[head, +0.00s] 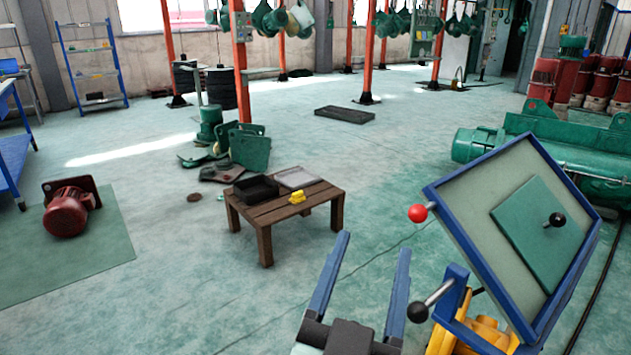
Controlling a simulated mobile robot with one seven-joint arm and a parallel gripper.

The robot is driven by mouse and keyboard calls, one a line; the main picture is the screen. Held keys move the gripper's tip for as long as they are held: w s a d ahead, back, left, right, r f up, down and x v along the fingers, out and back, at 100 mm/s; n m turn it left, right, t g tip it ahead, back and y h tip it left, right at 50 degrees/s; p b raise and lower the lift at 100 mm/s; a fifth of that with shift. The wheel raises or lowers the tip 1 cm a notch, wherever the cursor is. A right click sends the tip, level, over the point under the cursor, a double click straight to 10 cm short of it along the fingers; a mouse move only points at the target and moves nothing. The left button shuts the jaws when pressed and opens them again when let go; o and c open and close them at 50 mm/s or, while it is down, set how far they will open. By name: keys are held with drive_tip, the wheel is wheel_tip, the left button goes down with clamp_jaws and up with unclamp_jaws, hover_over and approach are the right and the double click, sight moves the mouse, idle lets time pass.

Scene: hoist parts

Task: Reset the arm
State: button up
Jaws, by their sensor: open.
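My gripper (374,245) is in the lower middle of the head view. Its two long blue fingers stand wide apart and point away from me, with a dark body between their bases. Nothing shows between the fingers; only floor is seen there. Most of the arm behind it is out of view. The gripper appears in front of a low wooden table (287,221) and just left of a tilted blue-framed panel (473,196).
The panel has red and black ball knobs and a yellow base (483,337). A black tray (256,188), a grey tray (298,177) and a yellow part (297,198) sit on the table. A red motor (67,211) lies left. Green machinery (545,151) stands right.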

drive_tip(key=s+a+r+n+t+y+p, duration=0.1)
drive_tip(key=r+p, duration=0.6)
drive_tip(key=r, duration=0.9)
drive_tip(key=s+a+r+n+t+y+p, duration=0.2)
drive_tip(key=r+p, duration=0.6)
drive_tip(key=r, duration=0.8)
drive_tip(key=s+a+r+n+t+y+p, duration=0.2)
drive_tip(key=r+p, duration=0.6)
drive_tip(key=r, duration=0.9)
drive_tip(key=t+y, duration=0.2)
drive_tip(key=shift+s+a+t, duration=0.35)
drive_tip(key=shift+t, duration=0.05)
drive_tip(key=shift+f, duration=0.15)
